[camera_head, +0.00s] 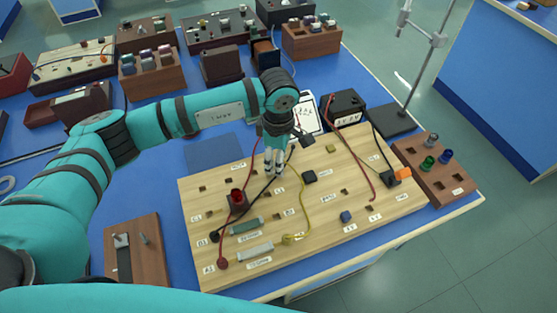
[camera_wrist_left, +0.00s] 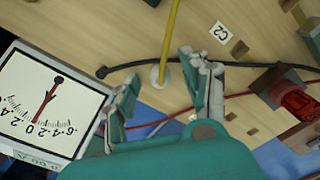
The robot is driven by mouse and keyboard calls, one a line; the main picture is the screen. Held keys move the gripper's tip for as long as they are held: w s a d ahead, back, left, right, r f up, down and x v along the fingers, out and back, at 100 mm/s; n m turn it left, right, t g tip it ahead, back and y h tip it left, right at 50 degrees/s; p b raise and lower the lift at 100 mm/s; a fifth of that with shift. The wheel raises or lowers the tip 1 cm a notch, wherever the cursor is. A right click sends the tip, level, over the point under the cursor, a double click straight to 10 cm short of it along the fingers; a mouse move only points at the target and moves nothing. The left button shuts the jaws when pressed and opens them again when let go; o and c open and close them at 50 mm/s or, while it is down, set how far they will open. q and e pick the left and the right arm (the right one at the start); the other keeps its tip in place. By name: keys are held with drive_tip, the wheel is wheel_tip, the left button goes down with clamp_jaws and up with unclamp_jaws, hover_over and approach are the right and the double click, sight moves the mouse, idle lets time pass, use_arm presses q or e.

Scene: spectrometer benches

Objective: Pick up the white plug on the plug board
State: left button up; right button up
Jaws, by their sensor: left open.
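The white plug (camera_wrist_left: 160,76) shows in the left wrist view as a small round piece on the wooden plug board (camera_wrist_left: 140,25), with a yellow cable passing at it. In the head view I cannot make the plug out near the gripper. My left gripper (camera_head: 273,170) is over the upper middle of the plug board (camera_head: 340,205), pointing down. In the left wrist view its fingers (camera_wrist_left: 162,72) are spread apart, with the plug between their tips in the picture. I cannot tell the remaining height. No contact is visible. My right gripper is not in view.
A meter (camera_wrist_left: 45,105) with a dial lies close beside the left finger in the wrist view. A red socket block (camera_wrist_left: 295,97), a black cable (camera_wrist_left: 120,68) and a red cable are near the fingers. A black box (camera_head: 345,103) and a metal stand (camera_head: 425,60) stand behind the board.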

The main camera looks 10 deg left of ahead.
use_arm(q)
clamp_jaws()
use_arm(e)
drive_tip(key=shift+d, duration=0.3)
